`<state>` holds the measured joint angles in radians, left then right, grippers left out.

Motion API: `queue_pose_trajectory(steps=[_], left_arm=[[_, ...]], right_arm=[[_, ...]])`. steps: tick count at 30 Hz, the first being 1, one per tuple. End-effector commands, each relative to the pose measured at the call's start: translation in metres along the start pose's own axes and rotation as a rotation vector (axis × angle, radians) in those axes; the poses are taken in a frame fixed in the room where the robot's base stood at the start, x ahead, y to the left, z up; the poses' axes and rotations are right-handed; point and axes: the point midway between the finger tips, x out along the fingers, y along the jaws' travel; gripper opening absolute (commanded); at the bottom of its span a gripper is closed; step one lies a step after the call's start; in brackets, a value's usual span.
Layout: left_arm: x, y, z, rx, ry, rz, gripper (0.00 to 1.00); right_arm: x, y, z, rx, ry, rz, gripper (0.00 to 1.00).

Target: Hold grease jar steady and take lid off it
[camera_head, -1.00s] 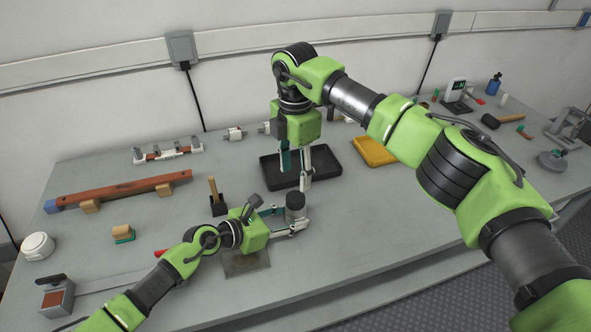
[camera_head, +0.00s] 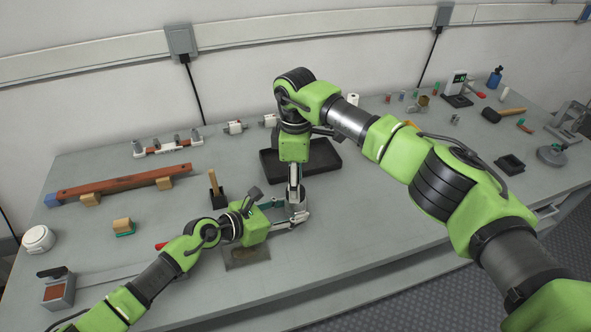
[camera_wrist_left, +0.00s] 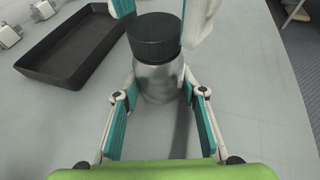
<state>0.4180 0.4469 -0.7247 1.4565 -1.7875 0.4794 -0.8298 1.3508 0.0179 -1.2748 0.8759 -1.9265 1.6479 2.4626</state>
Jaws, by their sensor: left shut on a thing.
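The grease jar (camera_wrist_left: 158,82) is a silver can standing upright on the table, with a black ribbed lid (camera_wrist_left: 154,38) on top. In the head view the jar (camera_head: 297,216) is mostly hidden by my grippers. My left gripper (camera_wrist_left: 160,92) is shut on the jar's body, with one finger on each side; it also shows in the head view (camera_head: 291,224). My right gripper (camera_head: 295,196) points down over the jar from above. In the left wrist view its fingers (camera_wrist_left: 163,18) are apart, on either side of the lid.
A black tray (camera_head: 322,166) lies just behind the jar. A wooden-handled tool in a black holder (camera_head: 218,200) stands to the left. A flat dark plate (camera_head: 246,258) lies in front. The table right of the jar is clear.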

Motion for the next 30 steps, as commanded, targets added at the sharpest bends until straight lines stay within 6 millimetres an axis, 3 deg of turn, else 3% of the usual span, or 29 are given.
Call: queue_pose_trajectory(steps=[6,14,19,25,30], left_arm=[[0.000,0.000,-0.002,-0.001,0.003,-0.001,0.00],[0.000,0.000,-0.002,-0.001,0.003,-0.001,0.00],[0.000,0.000,-0.002,-0.001,0.003,-0.001,0.00],[0.000,-0.001,-0.002,-0.001,0.004,-0.001,0.00],[0.000,-0.001,-0.002,0.000,0.004,-0.001,0.00]], right_arm=[[0.017,0.000,0.000,-0.001,0.000,0.001,0.47],[0.018,0.000,0.000,-0.001,0.000,0.001,0.47],[0.018,0.000,0.000,-0.002,0.000,0.001,0.08],[0.018,0.000,0.000,-0.034,0.000,0.001,0.07],[0.018,0.001,0.000,-0.277,-0.001,0.002,0.07]])
